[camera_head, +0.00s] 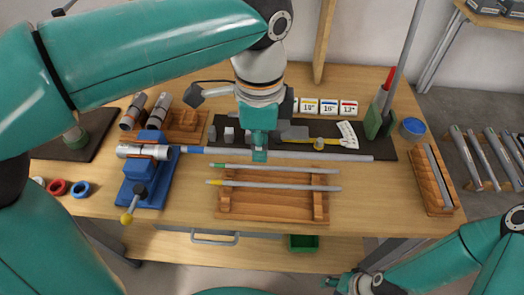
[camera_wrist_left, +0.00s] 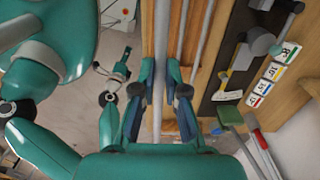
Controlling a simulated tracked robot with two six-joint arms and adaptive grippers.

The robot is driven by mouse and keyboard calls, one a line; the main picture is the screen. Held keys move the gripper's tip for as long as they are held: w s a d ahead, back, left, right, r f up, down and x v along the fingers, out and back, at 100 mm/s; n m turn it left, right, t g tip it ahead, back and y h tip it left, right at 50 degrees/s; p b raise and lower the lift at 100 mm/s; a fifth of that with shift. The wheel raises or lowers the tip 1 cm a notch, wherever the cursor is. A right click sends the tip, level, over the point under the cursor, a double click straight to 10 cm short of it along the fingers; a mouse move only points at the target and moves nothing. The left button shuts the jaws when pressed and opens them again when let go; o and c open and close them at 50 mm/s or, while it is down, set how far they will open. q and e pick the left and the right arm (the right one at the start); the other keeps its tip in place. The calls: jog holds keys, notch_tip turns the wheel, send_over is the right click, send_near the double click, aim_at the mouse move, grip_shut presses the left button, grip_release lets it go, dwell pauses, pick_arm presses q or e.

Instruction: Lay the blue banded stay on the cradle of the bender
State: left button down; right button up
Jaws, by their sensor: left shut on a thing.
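The blue banded stay (camera_head: 300,154) is a long grey rod with a blue band near its left end. My left gripper (camera_head: 260,154) is shut on it near its middle, and it lies level across the picture. In the left wrist view the stay (camera_wrist_left: 158,60) runs between the fingers of my left gripper (camera_wrist_left: 160,92). The bender (camera_head: 295,133), with grey blocks, a yellow arm and a white scale, stands on the dark mat, partly hidden by my gripper. The stay appears along the mat's front edge, apart from the grey blocks. My right gripper (camera_head: 333,282) is low, in front of the table; its jaws are unclear.
A wooden rack (camera_head: 265,207) holds a green-banded and a yellow-banded rod in front. A blue clamp (camera_head: 150,170) with a metal cylinder stands beside the stay's left end. Numbered cards (camera_head: 328,107) stand behind; a green holder (camera_head: 378,122) stands right.

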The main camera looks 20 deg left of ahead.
pick_arm(q)
jog(key=shift+w, duration=0.15)
dwell(0.3)
jog(key=w+a+f+p, duration=0.3)
jog(key=w+p, duration=0.1)
jog(key=w, duration=0.6)
jog(key=w+a+f+p, duration=0.3)
jog(key=w+f+p, duration=0.1)
jog(key=w, duration=0.6)
jog(key=shift+w+p, duration=0.15)
jog(key=shift+p, duration=0.15)
dwell(1.6)
dwell(0.5)
